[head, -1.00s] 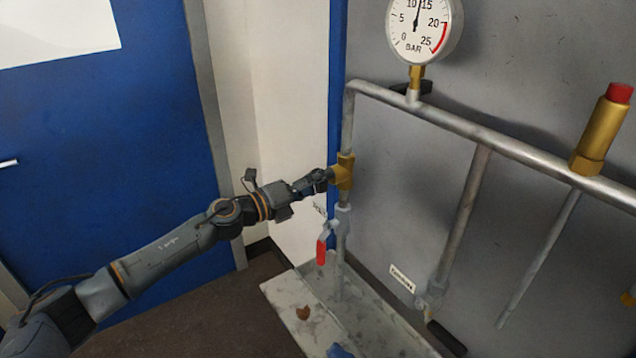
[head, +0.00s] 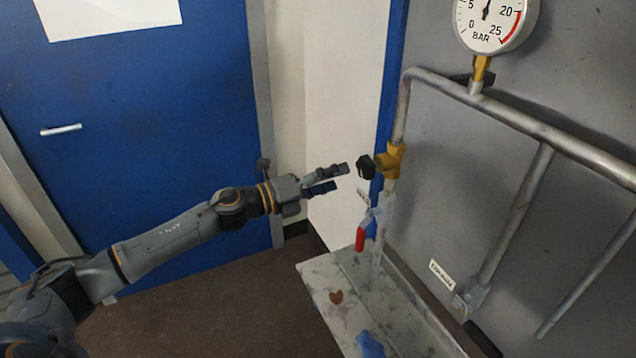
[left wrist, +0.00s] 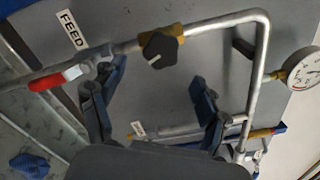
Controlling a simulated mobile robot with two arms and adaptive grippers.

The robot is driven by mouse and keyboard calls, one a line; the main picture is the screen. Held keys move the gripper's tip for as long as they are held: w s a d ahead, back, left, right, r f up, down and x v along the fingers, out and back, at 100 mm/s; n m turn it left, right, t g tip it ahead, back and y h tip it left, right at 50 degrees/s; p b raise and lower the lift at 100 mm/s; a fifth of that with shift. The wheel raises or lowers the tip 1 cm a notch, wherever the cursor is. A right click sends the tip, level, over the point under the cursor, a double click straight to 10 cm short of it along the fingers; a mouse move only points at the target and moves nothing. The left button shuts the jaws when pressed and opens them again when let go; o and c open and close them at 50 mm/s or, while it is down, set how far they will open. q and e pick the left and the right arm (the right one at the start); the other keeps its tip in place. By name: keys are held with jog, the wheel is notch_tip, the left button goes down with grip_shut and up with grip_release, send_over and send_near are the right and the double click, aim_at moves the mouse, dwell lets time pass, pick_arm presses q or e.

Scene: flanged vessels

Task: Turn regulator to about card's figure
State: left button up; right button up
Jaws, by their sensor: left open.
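The regulator is a brass body (head: 391,158) with a black knob (head: 365,168) on the vertical pipe. In the left wrist view the star-shaped knob (left wrist: 160,49) has a pale mark on it. My left gripper (head: 338,178) is open and empty, a short gap left of the knob. The left wrist view shows the knob beyond and between its spread fingers (left wrist: 158,78). The pressure gauge (head: 492,22) is cut off at the top; its needle points upward. It also shows in the left wrist view (left wrist: 305,70), too small to read. No card figure is readable. My right gripper is out of view.
A red-handled valve (head: 361,238) hangs below the regulator, near the FEED label (left wrist: 72,30). A stained ledge (head: 318,282) with a blue cloth (head: 369,344) lies below. A white sheet (head: 110,12) is on the blue door (head: 150,110).

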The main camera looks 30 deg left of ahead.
pick_arm(q)
jog(key=shift+v, duration=1.8)
